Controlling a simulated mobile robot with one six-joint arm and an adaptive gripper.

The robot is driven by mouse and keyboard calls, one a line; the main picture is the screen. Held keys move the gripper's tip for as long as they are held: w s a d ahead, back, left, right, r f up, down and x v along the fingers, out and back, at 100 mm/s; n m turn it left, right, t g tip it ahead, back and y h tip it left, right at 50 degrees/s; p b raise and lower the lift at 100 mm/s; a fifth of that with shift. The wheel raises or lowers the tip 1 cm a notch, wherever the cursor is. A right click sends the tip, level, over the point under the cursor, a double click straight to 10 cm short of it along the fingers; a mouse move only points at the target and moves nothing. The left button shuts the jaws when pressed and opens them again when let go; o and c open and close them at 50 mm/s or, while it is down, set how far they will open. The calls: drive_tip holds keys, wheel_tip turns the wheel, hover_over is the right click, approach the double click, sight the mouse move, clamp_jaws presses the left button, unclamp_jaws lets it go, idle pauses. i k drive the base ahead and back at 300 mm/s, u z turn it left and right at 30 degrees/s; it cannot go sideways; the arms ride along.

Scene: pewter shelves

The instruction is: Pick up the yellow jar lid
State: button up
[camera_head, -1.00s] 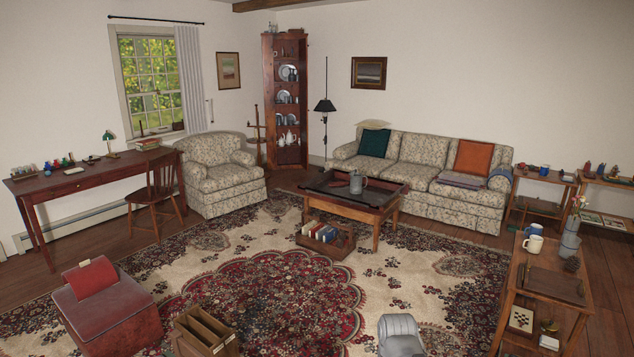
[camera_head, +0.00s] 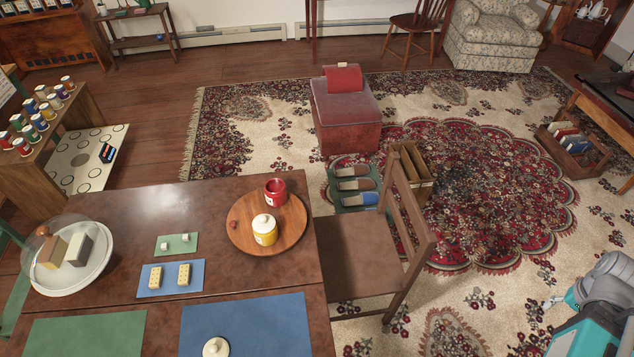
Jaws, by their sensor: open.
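A yellow jar (camera_head: 265,238) stands upright on a round wooden board (camera_head: 287,237) on the dark table. A pale cream lid (camera_head: 264,222) with a small knob appears to sit on top of it. A red jar (camera_head: 275,192) stands just behind it on the same board, and its top looks open. Another pale round piece with a knob (camera_head: 216,347) lies on the blue mat (camera_head: 262,325) at the table's front edge, partly cut off by the frame. My grey and teal arm shows at the lower right, well away from the jars; my gripper is not in view.
A wooden chair (camera_head: 365,271) stands at the table's right side, between my arm and the jars. Small mats with blocks (camera_head: 171,278) and a glass-covered dish (camera_head: 42,285) are on the table's left. Patterned rug (camera_head: 480,300) lies right of the chair.

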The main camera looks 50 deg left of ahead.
sight(263, 223)
drive_tip(key=u, duration=2.55)
drive_tip(key=k, duration=0.2)
drive_tip(key=z, duration=0.2)
